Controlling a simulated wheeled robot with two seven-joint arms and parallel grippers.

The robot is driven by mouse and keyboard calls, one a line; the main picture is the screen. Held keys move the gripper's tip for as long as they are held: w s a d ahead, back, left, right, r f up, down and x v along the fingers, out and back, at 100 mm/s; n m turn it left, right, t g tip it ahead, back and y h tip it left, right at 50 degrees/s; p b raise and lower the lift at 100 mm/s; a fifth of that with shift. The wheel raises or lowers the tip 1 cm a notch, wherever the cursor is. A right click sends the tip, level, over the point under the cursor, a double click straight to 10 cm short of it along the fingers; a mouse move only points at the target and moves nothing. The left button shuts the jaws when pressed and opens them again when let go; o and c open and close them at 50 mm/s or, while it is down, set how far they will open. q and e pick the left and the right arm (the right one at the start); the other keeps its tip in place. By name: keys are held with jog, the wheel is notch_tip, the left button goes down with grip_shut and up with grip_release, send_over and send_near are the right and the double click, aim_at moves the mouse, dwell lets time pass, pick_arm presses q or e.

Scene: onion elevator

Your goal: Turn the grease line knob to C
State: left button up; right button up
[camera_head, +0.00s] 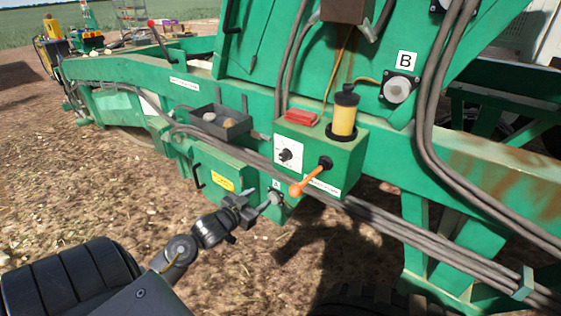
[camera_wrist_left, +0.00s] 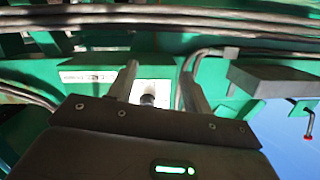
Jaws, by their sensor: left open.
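The grease line knob (camera_head: 286,155) is a small black knob on a white dial plate (camera_head: 293,147), on the front of a green box. Its setting is too small to read. My left gripper (camera_head: 248,207) is open, below and to the left of the dial in the head view. In the left wrist view my left gripper (camera_wrist_left: 162,75) has its two fingers apart, with the dark knob (camera_wrist_left: 148,100) and white plate (camera_wrist_left: 151,89) visible between them. I cannot tell whether the fingers touch the knob. My right gripper is out of view.
An orange-handled lever (camera_head: 310,180) sticks out right of the dial. A yellow canister (camera_head: 344,118) and a red block (camera_head: 301,117) top the box. A grey tray (camera_head: 220,135) is left. Round fittings sit by labels A (camera_head: 277,185) and B (camera_head: 406,59). Hoses run below.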

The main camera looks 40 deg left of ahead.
pick_arm(q)
jog(key=m+t, duration=0.1)
jog(key=t, duration=0.1)
send_near(282, 158)
jog(key=s, duration=0.1)
jog(key=shift+h, duration=0.4)
jog(key=w+p, duration=0.1)
jog(key=w, duration=0.5)
jog(key=w+p, duration=0.1)
jog(key=w, duration=0.1)
jog(key=shift+w+a+r+p, duration=0.1)
jog(key=shift+w+a+p, duration=0.2)
jog(key=shift+w+a, duration=0.1)
jog(key=shift+w, duration=0.85)
jog(key=c, duration=1)
